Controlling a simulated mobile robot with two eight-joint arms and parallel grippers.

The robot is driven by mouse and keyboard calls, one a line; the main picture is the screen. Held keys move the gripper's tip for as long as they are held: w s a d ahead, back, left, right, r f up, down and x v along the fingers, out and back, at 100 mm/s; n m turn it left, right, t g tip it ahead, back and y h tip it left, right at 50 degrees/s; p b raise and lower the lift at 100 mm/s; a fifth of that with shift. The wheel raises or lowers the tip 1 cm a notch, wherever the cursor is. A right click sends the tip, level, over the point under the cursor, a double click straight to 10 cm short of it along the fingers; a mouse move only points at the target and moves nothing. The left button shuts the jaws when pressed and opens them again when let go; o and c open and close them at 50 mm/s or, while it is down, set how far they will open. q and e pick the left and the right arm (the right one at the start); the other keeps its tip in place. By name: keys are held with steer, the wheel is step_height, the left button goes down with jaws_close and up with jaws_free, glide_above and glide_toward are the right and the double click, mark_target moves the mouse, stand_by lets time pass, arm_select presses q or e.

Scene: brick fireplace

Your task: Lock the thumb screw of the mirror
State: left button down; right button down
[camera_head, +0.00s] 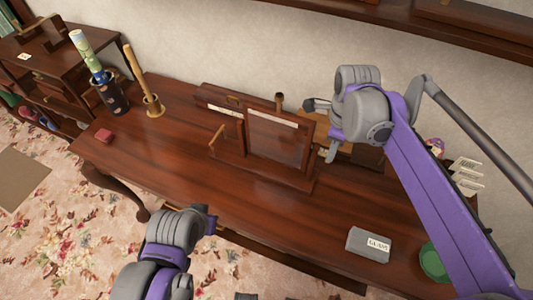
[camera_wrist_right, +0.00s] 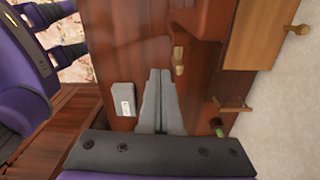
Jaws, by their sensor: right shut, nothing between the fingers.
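A dark wooden upright frame with a glossy brown panel (camera_head: 275,142), which looks like the mirror, stands on the desk in the head view. A dark knob (camera_head: 279,98) tops its post. A brass knob shows in the right wrist view (camera_wrist_right: 179,60); I cannot tell which knob is the thumb screw. My right gripper (camera_wrist_right: 160,76) is shut and empty, its fingertips near and apart from the brass knob in the picture. It is right of the frame in the head view. My left gripper (camera_head: 209,222) is low at the desk's front edge; its finger gap is hidden.
A grey labelled block (camera_head: 367,245) and a green round dish (camera_head: 434,263) lie at the desk's right. A dark holder with rolls (camera_head: 108,92), a brass cup with a stick (camera_head: 153,104) and a small red block (camera_head: 103,136) are at the left. The desk's front left is clear.

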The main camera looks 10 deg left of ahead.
steer(key=shift+w, duration=0.15)
arm_select(q)
steer(key=shift+r, duration=0.15)
arm_select(e)
steer(key=shift+w+d, duration=0.25)
steer(key=shift+w, duration=0.2)
arm_select(q)
steer(key=shift+r, duration=0.1)
stand_by(0.3)
